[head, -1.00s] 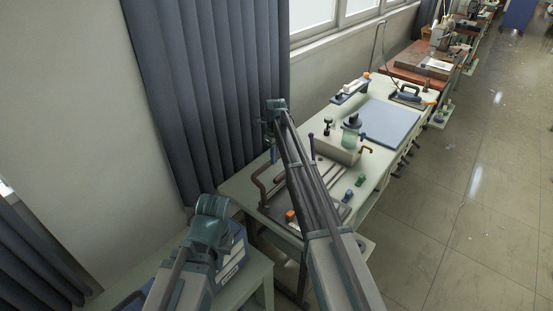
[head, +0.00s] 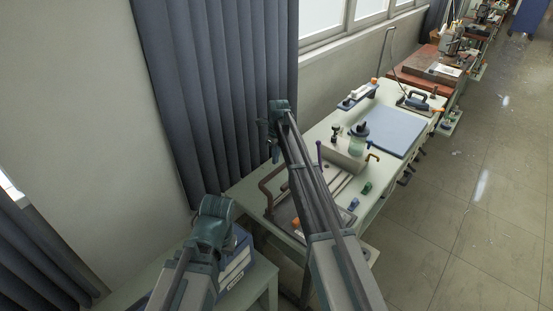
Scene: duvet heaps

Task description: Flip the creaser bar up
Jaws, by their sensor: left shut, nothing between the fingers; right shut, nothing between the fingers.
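The creaser stands at the near end of the light green table (head: 244,193). Its brown bent bar (head: 264,190) shows left of my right arm; the arm hides part of the creaser, so I cannot tell the bar's full angle. Parallel rails (head: 343,182) show right of the arm. My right gripper (head: 275,154) hangs small and shut below the arm's far joint, above the bar in the picture. No contact with the bar is visible. My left arm ends in view at a teal joint at lower left; its gripper fingers do not show.
A bottle (head: 358,140) stands on a pale block, with a blue-grey pad (head: 392,130) beyond. Small green (head: 366,187) and blue (head: 353,203) pieces lie near the rails. A blue box (head: 236,258) sits on a low table. Curtain and wall bound the left; floor is clear at right.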

